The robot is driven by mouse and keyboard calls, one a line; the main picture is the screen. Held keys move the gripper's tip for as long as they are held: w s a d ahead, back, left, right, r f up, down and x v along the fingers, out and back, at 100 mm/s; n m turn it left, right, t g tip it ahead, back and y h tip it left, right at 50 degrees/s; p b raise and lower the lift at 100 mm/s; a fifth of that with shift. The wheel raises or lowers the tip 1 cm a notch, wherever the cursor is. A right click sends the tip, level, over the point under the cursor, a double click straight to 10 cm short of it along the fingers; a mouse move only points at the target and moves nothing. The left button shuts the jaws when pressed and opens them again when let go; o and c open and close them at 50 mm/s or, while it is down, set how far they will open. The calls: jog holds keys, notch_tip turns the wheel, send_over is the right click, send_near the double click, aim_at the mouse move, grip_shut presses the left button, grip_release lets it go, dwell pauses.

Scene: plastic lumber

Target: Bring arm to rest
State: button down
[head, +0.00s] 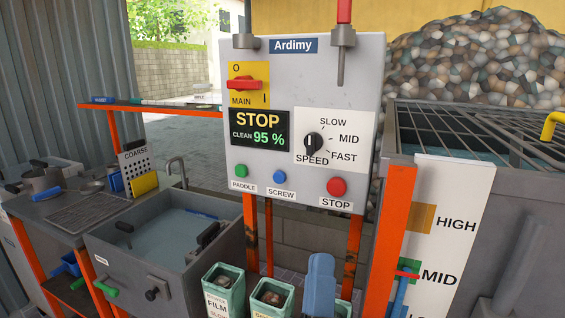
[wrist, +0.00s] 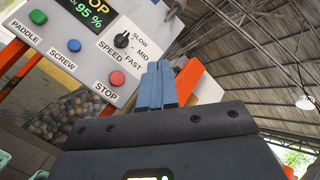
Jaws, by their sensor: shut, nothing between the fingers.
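My gripper (wrist: 161,82) shows in the wrist view as two blue fingers lying together, with nothing between them. In the head view its blue fingers (head: 320,272) stand upright at the bottom, in front of the control panel's lower edge and apart from the buttons. The control panel (head: 362,75) is grey and labelled Ardimy. Its display (head: 259,132) reads STOP and CLEAN 95 %. The speed knob (head: 313,144), red main switch (head: 244,84) and red stop button (head: 337,187) are on it. The panel also shows tilted at the upper left of the wrist view (wrist: 75,45).
A water-filled sink (head: 130,270) and a bench with tools stand at the left. Green bins (head: 223,290) sit below the panel. A HIGH/MID level board (head: 450,190) and a grated tank (head: 480,120) are at the right. Orange posts (head: 388,240) hold the panel area.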

jog(key=s+d+f+n+g+y, duration=0.2)
jog(key=s+d+f+n+y, duration=0.1)
jog(key=s+d+f+n, duration=0.35)
jog(key=s+d+f+n+g+y, duration=0.25)
jog(key=s+f+n, duration=0.25)
jog(key=s+n, duration=0.4)
jog(key=s+d+f+n+g, duration=0.1)
jog(key=s+d+n+g, duration=0.2)
jog(key=s, duration=0.6)
jog(key=s+d+f+n+g, duration=0.1)
jog(key=s+d+n+g, duration=0.3)
jog(key=s+n, duration=0.3)
jog(key=s, duration=0.3)
jog(key=shift+d, duration=0.35)
